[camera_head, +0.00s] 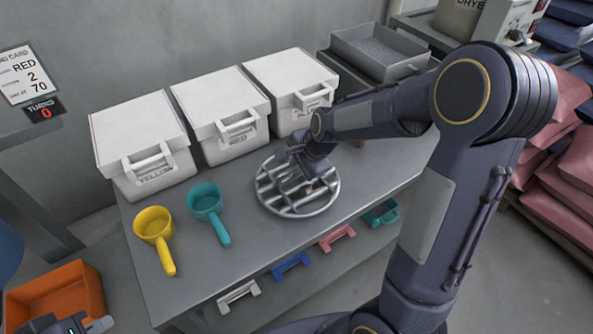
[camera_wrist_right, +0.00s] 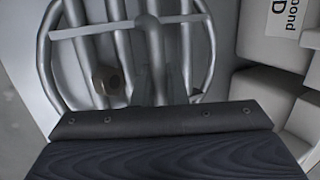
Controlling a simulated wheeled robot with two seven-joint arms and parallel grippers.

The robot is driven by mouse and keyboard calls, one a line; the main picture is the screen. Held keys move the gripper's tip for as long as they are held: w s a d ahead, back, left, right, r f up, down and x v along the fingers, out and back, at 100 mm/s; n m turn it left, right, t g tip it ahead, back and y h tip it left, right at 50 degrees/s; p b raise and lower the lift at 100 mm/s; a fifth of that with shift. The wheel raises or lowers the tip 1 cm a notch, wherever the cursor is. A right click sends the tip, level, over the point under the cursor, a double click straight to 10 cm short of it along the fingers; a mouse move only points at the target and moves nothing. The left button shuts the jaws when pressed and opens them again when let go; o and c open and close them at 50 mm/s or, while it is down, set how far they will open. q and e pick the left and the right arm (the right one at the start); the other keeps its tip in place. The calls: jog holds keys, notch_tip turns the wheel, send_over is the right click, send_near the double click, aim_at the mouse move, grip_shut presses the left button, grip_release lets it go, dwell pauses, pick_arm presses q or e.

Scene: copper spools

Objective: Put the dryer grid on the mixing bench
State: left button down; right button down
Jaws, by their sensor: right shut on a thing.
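The dryer grid (camera_head: 298,212) is a round metal ring with parallel bars. It is at the middle of the grey mixing bench (camera_head: 255,245), lying flat on it or just above; I cannot tell which. My right gripper (camera_head: 303,178) points down over the grid's middle and is shut on it. The right wrist view shows the grid's bars and rim (camera_wrist_right: 44,60) around my fingers (camera_wrist_right: 160,85), whose tips are hard to make out. My left gripper (camera_head: 78,324) is only partly visible at the bottom left edge, its fingers unclear.
Three white lidded bins (camera_head: 220,115) line the bench's back. A yellow scoop (camera_head: 154,226) and a teal scoop (camera_head: 207,202) lie left of the grid. A grey tray (camera_head: 378,50) stands at back right. An orange bin (camera_head: 55,295) sits lower left. Coloured handles (camera_head: 291,265) line the front.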

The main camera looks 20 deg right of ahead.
jog(key=shift+f, duration=0.4)
jog(key=c, duration=1.5)
grip_release()
jog(key=shift+o, duration=0.2)
jog(key=p+v, duration=0.2)
jog(key=v, duration=1)
jog(key=s+a+r+n, duration=0.1)
jog(key=s+a+n, duration=0.1)
jog(key=s+n, duration=0.5)
jog(key=s+a+r+n+t+y, duration=0.1)
jog(key=s+a+n, duration=0.2)
jog(key=s+n, duration=0.4)
jog(key=s, duration=0.6)
